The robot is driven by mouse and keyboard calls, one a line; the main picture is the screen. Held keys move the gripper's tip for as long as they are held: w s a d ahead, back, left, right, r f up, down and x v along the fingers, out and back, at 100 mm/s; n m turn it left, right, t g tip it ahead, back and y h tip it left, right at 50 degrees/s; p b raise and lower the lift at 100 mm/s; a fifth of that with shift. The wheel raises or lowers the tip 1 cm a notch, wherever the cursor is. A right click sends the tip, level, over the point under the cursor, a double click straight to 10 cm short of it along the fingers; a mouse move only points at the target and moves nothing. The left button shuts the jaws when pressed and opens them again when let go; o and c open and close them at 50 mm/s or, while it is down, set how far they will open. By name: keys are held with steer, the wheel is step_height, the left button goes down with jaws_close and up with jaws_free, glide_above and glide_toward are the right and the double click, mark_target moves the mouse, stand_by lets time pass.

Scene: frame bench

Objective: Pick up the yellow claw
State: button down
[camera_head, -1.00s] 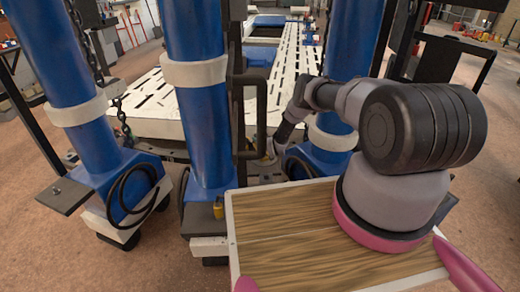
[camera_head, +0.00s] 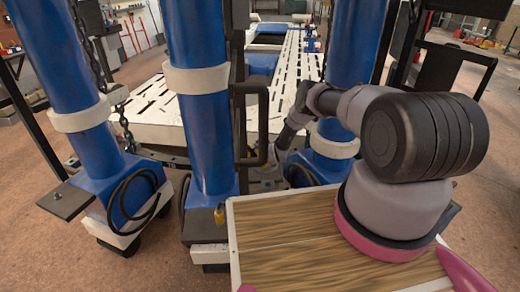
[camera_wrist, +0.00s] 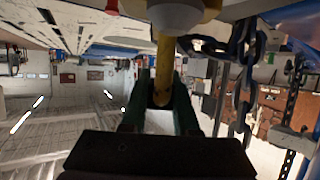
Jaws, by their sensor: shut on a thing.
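My gripper (camera_wrist: 160,108) shows in the wrist view, its two dark green fingers closed on the lower end of a yellow bar-like piece, the yellow claw (camera_wrist: 164,66). The claw runs up from the fingers towards a pale rounded part at the top edge, and its upper end is hidden there. I cannot tell whether it touches that part. In the head view my arm reaches down among the blue columns, and the claw between my fingers cannot be made out.
Blue columns (camera_head: 203,95) on wheeled feet stand close around my arm. A black handle bar (camera_head: 262,125) is beside my forearm. A chain (camera_wrist: 242,75) hangs close right of the gripper in the wrist view. A white slotted bench (camera_head: 155,112) lies behind.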

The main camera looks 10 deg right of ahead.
step_height(320, 180, up, 10)
steer(key=shift+f, duration=0.1)
stand_by(0.4)
